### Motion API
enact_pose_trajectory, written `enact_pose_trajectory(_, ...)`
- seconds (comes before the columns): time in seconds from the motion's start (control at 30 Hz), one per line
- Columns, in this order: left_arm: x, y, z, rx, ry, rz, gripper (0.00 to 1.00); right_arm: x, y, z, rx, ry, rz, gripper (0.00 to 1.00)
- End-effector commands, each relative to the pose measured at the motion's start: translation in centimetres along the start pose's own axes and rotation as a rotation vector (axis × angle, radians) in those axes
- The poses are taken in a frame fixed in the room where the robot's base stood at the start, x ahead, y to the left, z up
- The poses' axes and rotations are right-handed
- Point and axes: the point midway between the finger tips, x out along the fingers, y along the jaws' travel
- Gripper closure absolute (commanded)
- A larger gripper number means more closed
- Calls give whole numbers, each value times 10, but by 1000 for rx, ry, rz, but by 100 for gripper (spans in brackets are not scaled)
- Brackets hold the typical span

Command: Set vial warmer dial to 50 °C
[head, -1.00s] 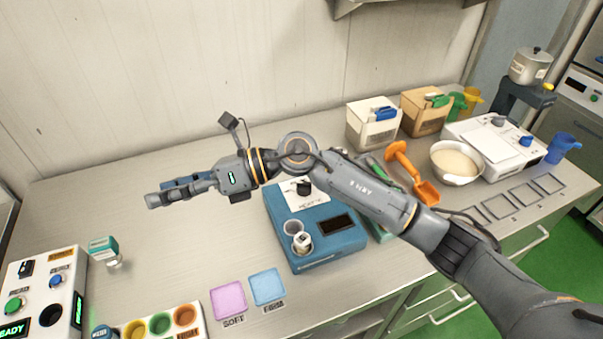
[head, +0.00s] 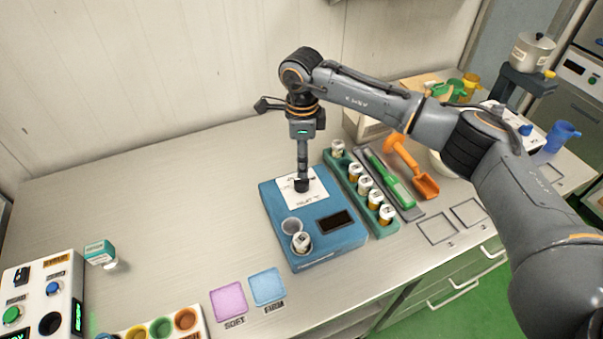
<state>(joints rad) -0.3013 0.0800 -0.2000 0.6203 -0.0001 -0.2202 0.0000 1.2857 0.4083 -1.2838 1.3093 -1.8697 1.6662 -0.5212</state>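The blue vial warmer (head: 320,258) stands on the bench in the middle of the view. Its black dial (head: 301,185) sits on a white printed panel (head: 290,200) at the back; the scale is too small to read. A white-capped vial (head: 301,242) stands in the front well, and the round well (head: 291,226) behind it looks empty. The warmer's display (head: 336,222) is dark. My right gripper (head: 302,174) points straight down with its fingertips at the top of the dial. I see its fingers edge-on, so their gap is hidden. My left gripper is not in view.
A green rack (head: 383,230) of several vials stands close to the warmer's right, beside a tray with a green tool. An orange scoop (head: 425,185) lies farther right. Pink (head: 229,300) and blue (head: 267,287) pads lie in front. The bench left of the warmer is mostly clear.

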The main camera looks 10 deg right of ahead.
Motion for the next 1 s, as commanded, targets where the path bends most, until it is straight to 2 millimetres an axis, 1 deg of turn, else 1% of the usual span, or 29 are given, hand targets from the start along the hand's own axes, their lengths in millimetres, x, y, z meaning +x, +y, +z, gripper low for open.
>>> enact_pose_trajectory(0.03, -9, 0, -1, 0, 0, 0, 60, 8, 1, 0, 2, 1, 5, 40)
enact_pose_trajectory(0.2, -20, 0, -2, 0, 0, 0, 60, 42, 1, 1, 1, -1, 4, 40)
enact_pose_trajectory(0.3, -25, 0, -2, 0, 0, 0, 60, 58, 0, 1, 2, -2, 2, 40)
enact_pose_trajectory(0.4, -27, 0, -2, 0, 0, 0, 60, 69, 0, 1, 1, -3, 2, 40)
enact_pose_trajectory(0.6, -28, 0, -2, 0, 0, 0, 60, 78, 0, 1, 0, -3, 0, 40)
enact_pose_trajectory(0.8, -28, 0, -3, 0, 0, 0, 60, 78, 0, 1, 0, -3, 0, 40)
enact_pose_trajectory(0.83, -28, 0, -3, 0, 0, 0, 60, 78, 0, 1, 0, -3, 0, 44)
enact_pose_trajectory(0.87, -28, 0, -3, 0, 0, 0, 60, 78, 0, 1, 0, -3, 0, 50)
enact_pose_trajectory(0.9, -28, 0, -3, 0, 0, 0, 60, 78, 0, 1, 0, -3, 0, 58)
enact_pose_trajectory(0.97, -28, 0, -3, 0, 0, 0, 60, 78, 0, 1, 0, -3, 0, 71)
enact_pose_trajectory(1.0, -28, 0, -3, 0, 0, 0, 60, 78, 0, 1, 0, -3, 0, 79)
